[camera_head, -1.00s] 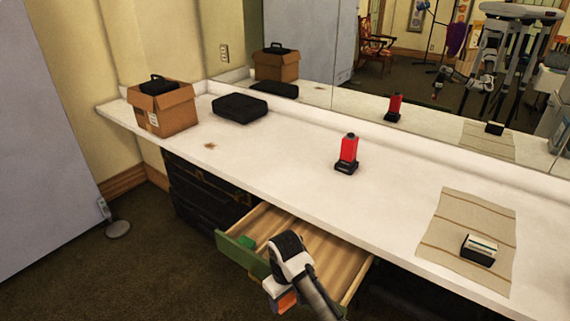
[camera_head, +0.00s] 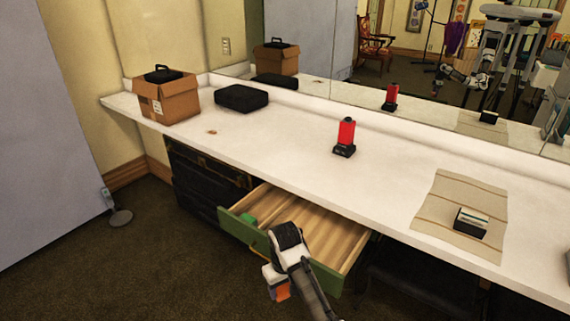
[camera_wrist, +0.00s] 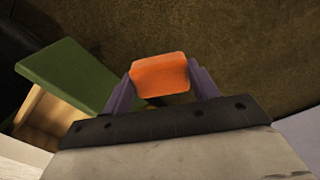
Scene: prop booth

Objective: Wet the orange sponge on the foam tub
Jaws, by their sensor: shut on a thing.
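The orange sponge (camera_wrist: 160,73) sits between the two fingers of my gripper (camera_wrist: 160,86) in the wrist view, and the gripper is shut on it. In the head view the sponge (camera_head: 283,291) shows as a small orange patch below my gripper (camera_head: 277,283), over the floor in front of the open drawer. A small black block with a pale striped top (camera_head: 471,221) stands on the counter at the right. I cannot tell whether it is the foam tub.
A striped cloth (camera_head: 440,200), red-and-black device (camera_head: 345,138), black case (camera_head: 241,98) and cardboard box (camera_head: 178,104) are on the counter. A mirror runs behind.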

